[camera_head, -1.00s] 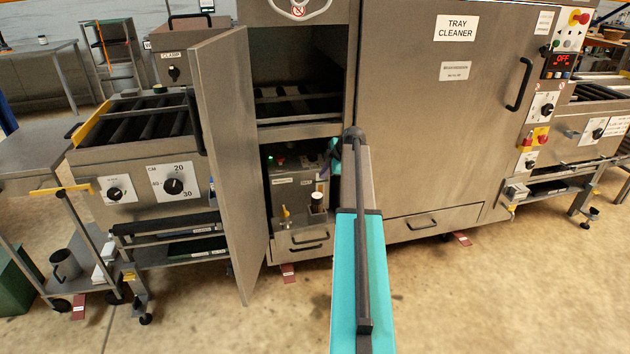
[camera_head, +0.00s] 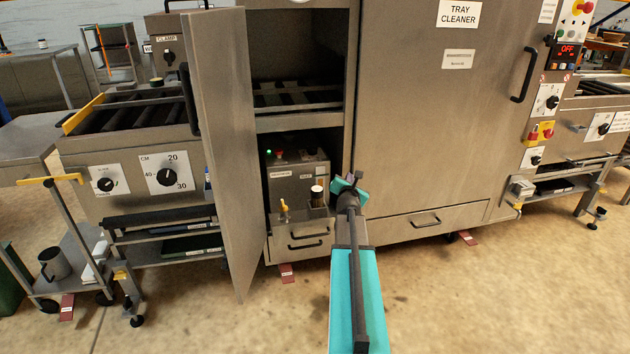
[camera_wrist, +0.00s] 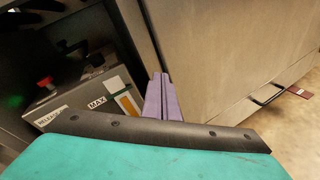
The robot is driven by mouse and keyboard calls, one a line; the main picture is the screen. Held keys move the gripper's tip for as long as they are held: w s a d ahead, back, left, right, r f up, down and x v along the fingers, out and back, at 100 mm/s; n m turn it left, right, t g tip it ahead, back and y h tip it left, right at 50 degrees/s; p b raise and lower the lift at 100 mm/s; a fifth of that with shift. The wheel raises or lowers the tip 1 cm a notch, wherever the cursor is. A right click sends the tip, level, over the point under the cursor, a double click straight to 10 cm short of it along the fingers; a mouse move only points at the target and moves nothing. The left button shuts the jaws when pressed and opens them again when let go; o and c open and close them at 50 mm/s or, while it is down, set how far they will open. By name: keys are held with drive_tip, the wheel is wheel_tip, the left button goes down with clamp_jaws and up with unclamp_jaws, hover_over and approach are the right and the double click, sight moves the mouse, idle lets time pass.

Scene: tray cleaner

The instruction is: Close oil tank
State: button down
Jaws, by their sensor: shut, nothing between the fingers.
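A grey box (camera_head: 283,184) stands in the lower compartment of the machine. In the wrist view, the same box (camera_wrist: 85,112) shows a red knob, a "MAX" label and a gauge strip. I cannot tell for sure whether this box is the oil tank. In front of it are a small dark cylinder with a pale top (camera_head: 317,197) and a yellow-topped fitting (camera_head: 285,209). My gripper (camera_head: 348,187) is outside, at the right edge of the compartment. In the wrist view its fingers (camera_wrist: 158,80) are together and empty, to the right of the box.
A tall metal door (camera_head: 232,160) stands open left of the compartment. The big tray cleaner door (camera_head: 440,120) is shut on the right. Drawers with handles (camera_head: 309,245) sit below. A cart (camera_head: 75,245) and a roller conveyor (camera_head: 130,112) stand left. The front floor is clear.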

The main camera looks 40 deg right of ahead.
drive_tip(key=w+a+f+n+t+y+b, duration=0.2)
drive_tip(key=a+n+t, duration=0.3)
drive_tip(key=a+n, duration=0.4)
drive_tip(key=shift+a+f+y+b, duration=0.15)
drive_tip(key=shift+a+y+b, duration=0.4)
drive_tip(key=shift+a, duration=0.35)
drive_tip(key=shift+w+d, duration=0.1)
drive_tip(key=shift+w, duration=0.05)
approach(313, 169)
drive_tip(key=shift+b+x, duration=0.45)
drive_tip(key=shift+x, duration=2.8)
drive_tip(key=shift+d, duration=0.1)
